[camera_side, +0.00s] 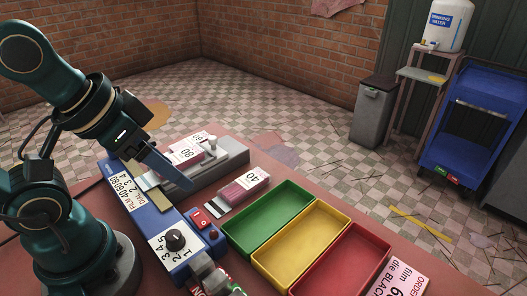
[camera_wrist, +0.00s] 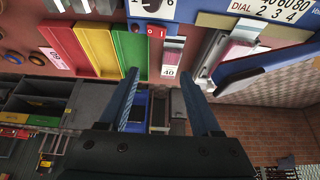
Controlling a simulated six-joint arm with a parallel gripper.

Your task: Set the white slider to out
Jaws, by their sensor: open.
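A pale, whitish knob (camera_side: 213,145) stands on a long grey rail block (camera_side: 205,168) behind the blue panel; I take it to be the white slider, seen near the far end of the block. I cannot make out its out mark. My gripper (camera_side: 180,181) hangs just in front of and above the block, its fingers covering part of it. In the wrist view my gripper (camera_wrist: 160,76) has its two blue fingers spread wide, with nothing between them. The knob is not clear in the wrist view.
A blue panel (camera_side: 154,218) carries a black dial (camera_side: 176,239) and a red switch (camera_side: 199,221). A pink box marked 40 (camera_side: 253,178) lies beside the rail. Green (camera_side: 240,234), yellow (camera_side: 328,212) and red (camera_side: 379,239) trays stand to the right on the red table.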

